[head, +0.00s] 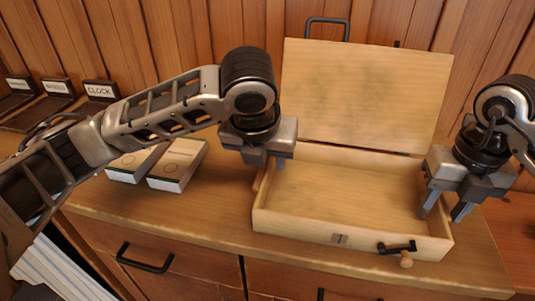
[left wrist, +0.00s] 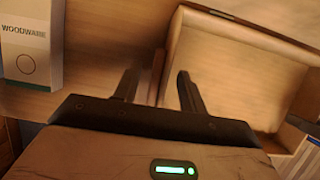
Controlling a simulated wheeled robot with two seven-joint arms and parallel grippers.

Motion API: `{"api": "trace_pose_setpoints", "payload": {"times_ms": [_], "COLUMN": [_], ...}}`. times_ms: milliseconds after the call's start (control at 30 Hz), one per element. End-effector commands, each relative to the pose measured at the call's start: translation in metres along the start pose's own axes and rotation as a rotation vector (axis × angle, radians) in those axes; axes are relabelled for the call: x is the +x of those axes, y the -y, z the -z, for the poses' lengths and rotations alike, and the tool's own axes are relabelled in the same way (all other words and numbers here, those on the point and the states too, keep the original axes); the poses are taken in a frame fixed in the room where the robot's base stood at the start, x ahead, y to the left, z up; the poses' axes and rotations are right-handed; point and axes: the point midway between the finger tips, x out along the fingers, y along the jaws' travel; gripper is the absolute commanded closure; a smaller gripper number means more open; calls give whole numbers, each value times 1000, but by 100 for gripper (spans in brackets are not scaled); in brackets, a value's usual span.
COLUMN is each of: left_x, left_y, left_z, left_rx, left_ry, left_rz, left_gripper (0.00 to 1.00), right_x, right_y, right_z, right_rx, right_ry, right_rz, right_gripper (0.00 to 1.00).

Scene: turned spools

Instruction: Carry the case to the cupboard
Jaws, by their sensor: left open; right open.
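The case (head: 335,235) is a pale wooden box standing open and empty on the wooden counter. Its lid (head: 362,95) is raised at the back, with a dark handle (head: 327,20) showing at the top. My right gripper (head: 440,211) is open, pointing down at the case's right side. I cannot identify the cupboard.
Two white boxes (head: 178,165) lie left of the case; one reads WOODWARE in the left wrist view (left wrist: 27,45). Labelled dark holders, one reading CLOCK (head: 100,90), stand at the back left. Fronts with black handles (head: 145,257) are below the counter (head: 190,220).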

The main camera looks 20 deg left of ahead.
Motion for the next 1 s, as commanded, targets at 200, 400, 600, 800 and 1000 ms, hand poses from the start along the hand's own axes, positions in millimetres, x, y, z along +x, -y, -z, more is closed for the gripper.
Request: {"api": "trace_pose_setpoints", "payload": {"times_ms": [200,400,600,800,1000], "left_x": [-49,-78,-86,-86,-85], "left_y": [0,-1,-1,-1,-1], "left_z": [-1,-1,0,0,0], "left_rx": [-1,-2,-2,-2,-2], "left_ry": [5,4,0,0,0], "left_rz": [1,-2,-4,-4,-4], "left_gripper": [58,58,58,58,58], "right_x": [0,0,-9,-46,-88], "right_y": [0,-1,0,1,0], "right_z": [0,0,-1,-1,-1], "right_rx": [-1,-1,-1,-1,0], "right_ry": [0,0,3,9,6], "right_rz": [-1,-1,0,2,1], "right_gripper": [58,58,58,58,58]}}
